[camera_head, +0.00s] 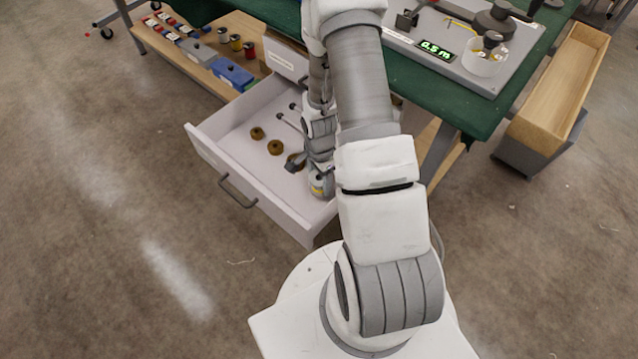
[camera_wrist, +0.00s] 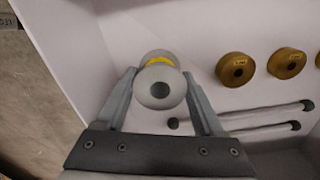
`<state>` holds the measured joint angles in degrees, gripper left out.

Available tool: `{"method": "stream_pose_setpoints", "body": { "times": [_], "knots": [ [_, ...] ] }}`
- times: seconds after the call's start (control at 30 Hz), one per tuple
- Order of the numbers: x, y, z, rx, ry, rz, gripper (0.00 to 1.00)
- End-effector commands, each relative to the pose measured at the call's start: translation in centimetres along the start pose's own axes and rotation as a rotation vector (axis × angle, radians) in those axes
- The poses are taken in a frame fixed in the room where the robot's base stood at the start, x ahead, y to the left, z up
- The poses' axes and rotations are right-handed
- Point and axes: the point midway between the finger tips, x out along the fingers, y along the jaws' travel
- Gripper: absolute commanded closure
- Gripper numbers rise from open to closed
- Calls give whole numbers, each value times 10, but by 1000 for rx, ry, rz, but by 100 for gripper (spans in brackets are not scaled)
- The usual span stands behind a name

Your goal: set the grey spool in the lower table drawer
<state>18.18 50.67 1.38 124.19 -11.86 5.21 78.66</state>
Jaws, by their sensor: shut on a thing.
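The grey spool (camera_wrist: 160,88) has a round grey flange with a centre hole and a yellow band. My gripper (camera_wrist: 160,92) is shut on it, one finger on each side. In the head view the spool (camera_head: 319,186) shows at the front right corner inside the open drawer (camera_head: 212,160), partly hidden by my arm. The drawer is white with a grey bar handle. In the wrist view the spool is close to the drawer's walls and floor (camera_wrist: 215,20); I cannot tell whether it touches the floor.
Brass discs (camera_head: 275,147) and rods with dark ends (camera_wrist: 245,115) lie in the drawer. A shelf (camera_head: 180,60) with several coloured spools and a blue box (camera_head: 232,73) is at upper left. The green table (camera_head: 505,100) stands behind my arm, with a wooden bin (camera_head: 560,90) at right.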

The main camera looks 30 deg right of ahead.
Motion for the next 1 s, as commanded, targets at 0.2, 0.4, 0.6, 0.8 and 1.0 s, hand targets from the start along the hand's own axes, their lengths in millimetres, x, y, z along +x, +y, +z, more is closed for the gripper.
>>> {"method": "stream_pose_setpoints", "body": {
  "times": [0.2,0.4,0.6,0.8,1.0],
  "knots": [
    [22,0,0,-1,0,1,70],
    [22,0,0,-1,0,1,70],
    [24,0,0,-1,0,1,11],
    [24,0,0,-1,0,1,0],
    [18,0,0,-1,0,0,0]
  ]
}}
